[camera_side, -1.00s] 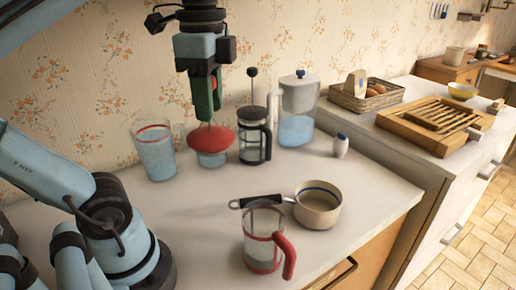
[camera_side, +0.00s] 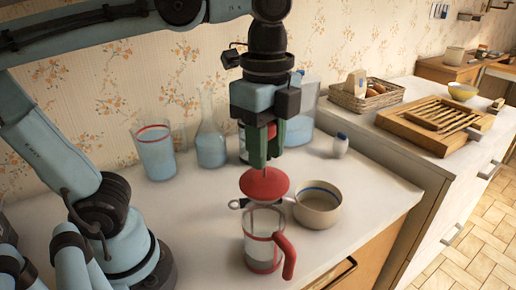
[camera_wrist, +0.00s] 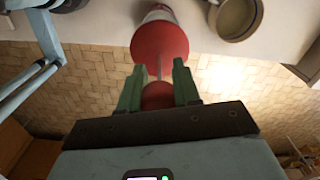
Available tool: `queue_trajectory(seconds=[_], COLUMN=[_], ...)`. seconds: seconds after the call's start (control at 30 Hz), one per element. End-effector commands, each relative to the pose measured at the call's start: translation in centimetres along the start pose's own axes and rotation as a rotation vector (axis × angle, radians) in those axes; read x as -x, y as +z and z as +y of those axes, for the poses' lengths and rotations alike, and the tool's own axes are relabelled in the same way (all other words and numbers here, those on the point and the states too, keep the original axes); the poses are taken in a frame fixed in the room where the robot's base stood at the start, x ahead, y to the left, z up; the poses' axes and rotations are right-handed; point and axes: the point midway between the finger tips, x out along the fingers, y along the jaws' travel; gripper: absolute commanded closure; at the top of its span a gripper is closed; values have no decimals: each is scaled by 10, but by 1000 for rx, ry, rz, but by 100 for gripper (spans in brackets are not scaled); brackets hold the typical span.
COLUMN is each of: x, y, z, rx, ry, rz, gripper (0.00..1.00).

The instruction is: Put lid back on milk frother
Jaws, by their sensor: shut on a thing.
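The red lid (camera_side: 264,184) with its thin rod hangs below my gripper (camera_side: 265,160), which is shut on the lid's knob. The knob (camera_wrist: 158,96) shows between the green fingers of my gripper (camera_wrist: 158,75) in the wrist view, with the red disc (camera_wrist: 160,42) of the lid beyond. The milk frother (camera_side: 260,252), a clear glass with red bands and a red handle, stands upright near the counter's front. The lid is above the frother's open top, seemingly a little apart from it. Part of the frother (camera_wrist: 158,13) shows past the lid in the wrist view.
A glass of water (camera_side: 156,153) and a flask (camera_side: 211,145) stand at the back left. A jug (camera_side: 301,120) and small shaker (camera_side: 340,146) are behind.

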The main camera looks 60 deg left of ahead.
Motion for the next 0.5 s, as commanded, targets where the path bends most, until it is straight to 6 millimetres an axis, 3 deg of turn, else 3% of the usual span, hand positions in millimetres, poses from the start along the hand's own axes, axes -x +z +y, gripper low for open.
queue_trajectory(seconds=[0.5], x=[-38], y=[0], z=[0], rx=[1], ry=[0], rz=[0], gripper=[100])
